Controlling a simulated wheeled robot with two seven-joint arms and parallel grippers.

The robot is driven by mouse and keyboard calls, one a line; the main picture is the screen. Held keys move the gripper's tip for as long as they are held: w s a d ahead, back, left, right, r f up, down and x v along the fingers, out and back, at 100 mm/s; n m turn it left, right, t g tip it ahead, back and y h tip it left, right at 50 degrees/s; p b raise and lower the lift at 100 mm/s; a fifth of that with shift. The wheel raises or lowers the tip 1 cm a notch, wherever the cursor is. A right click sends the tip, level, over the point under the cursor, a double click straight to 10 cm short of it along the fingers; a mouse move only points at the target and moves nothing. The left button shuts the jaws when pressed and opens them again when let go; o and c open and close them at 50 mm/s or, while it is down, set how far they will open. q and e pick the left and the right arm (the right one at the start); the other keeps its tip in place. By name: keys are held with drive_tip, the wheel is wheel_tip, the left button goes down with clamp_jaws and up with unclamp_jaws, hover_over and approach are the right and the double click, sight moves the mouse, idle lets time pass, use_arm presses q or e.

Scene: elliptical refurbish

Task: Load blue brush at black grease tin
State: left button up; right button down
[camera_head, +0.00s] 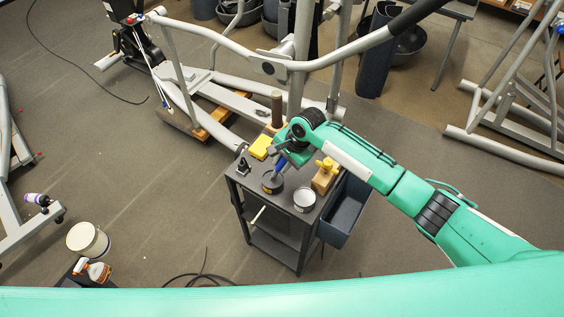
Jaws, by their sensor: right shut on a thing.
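My right gripper (281,151) reaches in from the right over a small dark cart and is shut on the blue brush (281,164). The brush points down and slightly left, with its lower end at the opening of the black grease tin (272,188). I cannot tell whether the bristles touch the grease inside. The tin stands upright on the cart top. The brush's upper part is hidden by the gripper. My left gripper is not in view.
The cart (237,181) also carries a pale tin (304,199), a yellow block (260,147), a wooden block with a yellow knob (325,174) and a small black item (243,167). A grey bin (344,212) hangs on its right. A large elliptical machine (222,104) stands behind.

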drive_tip(key=shift+f+p, duration=0.1)
drive_tip(key=shift+p, duration=0.4)
idle(1.8)
wheel_tip(320, 180, up, 5)
drive_tip(key=p, duration=0.6)
drive_tip(key=shift+r+p, duration=1)
drive_tip(key=shift+r, duration=0.1)
